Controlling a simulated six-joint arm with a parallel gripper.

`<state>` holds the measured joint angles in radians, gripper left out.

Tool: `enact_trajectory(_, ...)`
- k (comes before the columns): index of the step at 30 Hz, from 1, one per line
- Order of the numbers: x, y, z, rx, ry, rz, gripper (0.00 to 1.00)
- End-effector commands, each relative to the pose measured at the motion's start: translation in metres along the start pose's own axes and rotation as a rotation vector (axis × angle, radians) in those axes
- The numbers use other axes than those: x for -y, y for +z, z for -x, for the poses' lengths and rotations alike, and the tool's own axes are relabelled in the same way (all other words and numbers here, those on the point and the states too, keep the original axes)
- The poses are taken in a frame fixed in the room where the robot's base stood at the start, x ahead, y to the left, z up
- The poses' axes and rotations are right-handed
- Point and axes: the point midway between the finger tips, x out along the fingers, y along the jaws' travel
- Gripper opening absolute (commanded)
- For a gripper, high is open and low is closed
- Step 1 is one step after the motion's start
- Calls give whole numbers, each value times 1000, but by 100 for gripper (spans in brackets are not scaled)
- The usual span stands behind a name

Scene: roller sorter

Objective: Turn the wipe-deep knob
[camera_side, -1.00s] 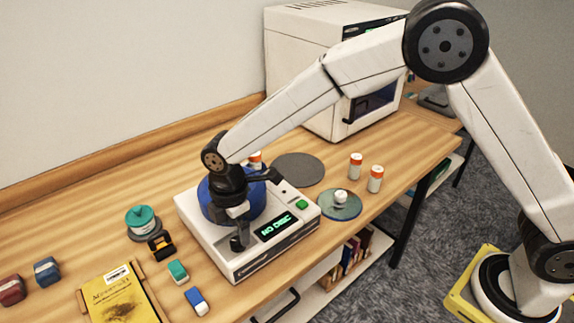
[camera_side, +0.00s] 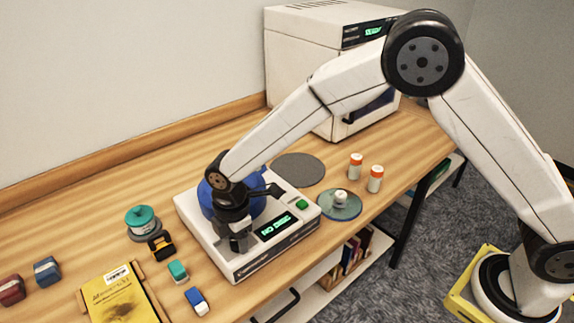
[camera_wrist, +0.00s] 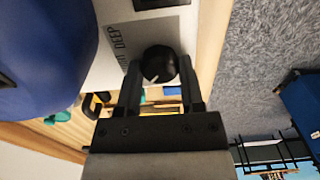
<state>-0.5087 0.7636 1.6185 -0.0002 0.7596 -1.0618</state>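The wipe-deep knob (camera_wrist: 158,65) is round and black with a light pointer mark, on the white machine panel beside the lettering "DEEP". My gripper (camera_wrist: 160,72) has one finger on each side of the knob in the wrist view. The fingers look very close to its sides; I cannot tell whether they press on it. In the side view my gripper (camera_side: 238,248) is down at the machine's front left and hides the knob. The white machine (camera_side: 262,268) has a display reading "NO DISC" (camera_side: 275,226) and a green button (camera_side: 302,204).
A blue round part (camera_side: 207,200) sits on the machine right beside my wrist. A teal spool (camera_side: 142,217), small blocks and a yellow book (camera_side: 112,297) lie left and in front. A glass disc (camera_side: 342,212) and orange-capped bottles (camera_side: 375,178) stand to the right.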

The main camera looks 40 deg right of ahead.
Motion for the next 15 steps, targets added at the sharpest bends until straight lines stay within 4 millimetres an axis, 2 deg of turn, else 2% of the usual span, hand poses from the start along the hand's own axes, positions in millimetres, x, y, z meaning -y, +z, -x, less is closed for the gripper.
enact_trajectory(8, 0, 0, 0, 0, 0, -17, 0)
enact_trajectory(15, 0, 0, 0, 0, 0, -104, 0)
